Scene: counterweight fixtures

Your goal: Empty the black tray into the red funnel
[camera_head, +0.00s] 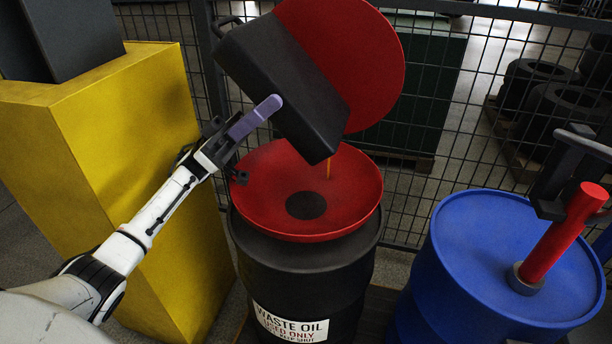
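The black tray (283,82) is steeply tilted above the red funnel (262,182), its lower corner over the bowl. A thin amber stream (328,168) runs from that corner into the funnel. The funnel sits on a black drum (300,270) labelled waste oil; its round red lid (365,55) stands raised behind, partly hidden by the tray. My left gripper (228,140) is at the tray's left side, closed around the base of a purple handle (256,116) that reaches to the tray. The tray's inside is hidden. My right gripper is not in view.
A yellow stand (130,130) is close on the left, beside my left arm. A blue drum (490,260) with a red pump (555,240) and dark handle stands right. A wire mesh fence (455,150) runs behind; tyres (560,110) lie beyond it.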

